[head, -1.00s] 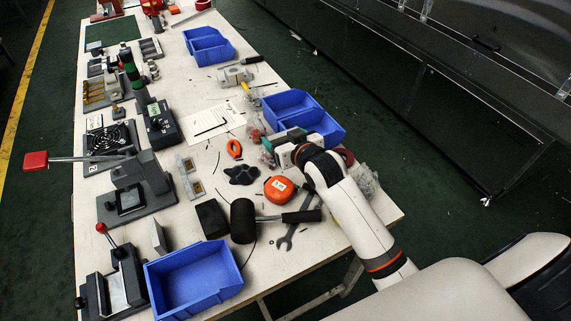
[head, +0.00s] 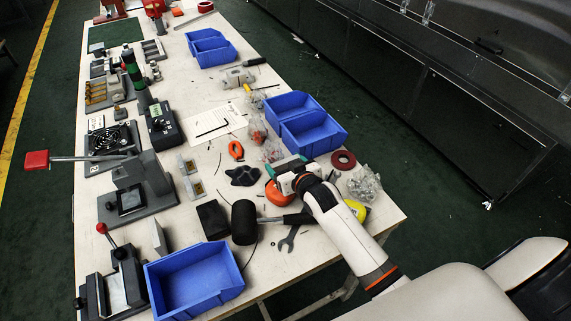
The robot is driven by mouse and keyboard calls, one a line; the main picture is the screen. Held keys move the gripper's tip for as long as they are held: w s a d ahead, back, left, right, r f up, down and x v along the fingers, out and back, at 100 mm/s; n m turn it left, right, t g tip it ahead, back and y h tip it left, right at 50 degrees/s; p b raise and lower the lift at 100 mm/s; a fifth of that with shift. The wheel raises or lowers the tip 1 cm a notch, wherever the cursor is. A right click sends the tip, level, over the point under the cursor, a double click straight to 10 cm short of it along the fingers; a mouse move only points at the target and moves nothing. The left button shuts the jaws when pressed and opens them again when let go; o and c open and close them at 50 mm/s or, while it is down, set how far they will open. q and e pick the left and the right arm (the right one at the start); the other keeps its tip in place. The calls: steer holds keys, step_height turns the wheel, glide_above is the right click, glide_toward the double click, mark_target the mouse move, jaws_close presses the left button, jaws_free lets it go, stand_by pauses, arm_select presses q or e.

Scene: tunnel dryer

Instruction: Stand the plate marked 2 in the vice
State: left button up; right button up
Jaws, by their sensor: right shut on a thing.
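My right gripper (head: 284,172) is above the right part of the workbench, over the orange tape measure (head: 279,194). It is shut on a teal-green thing (head: 284,165), mostly hidden by the gripper; no number is readable on it. I cannot make out for certain which thing is the plate marked 2. A small grey metal block (head: 237,78), perhaps the vice, lies farther back, near the rear blue bin, apart from the gripper. My left gripper is not in view.
Blue bins stand at the right edge (head: 313,134), at the back (head: 209,50) and at the front (head: 196,281). A black mallet (head: 244,223), a red ring (head: 343,160) and clear bags (head: 365,184) lie near my right arm. Fixtures fill the left side.

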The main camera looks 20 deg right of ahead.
steer(key=o, duration=0.8)
steer(key=shift+f, duration=0.15)
steer(key=shift+o, duration=0.2)
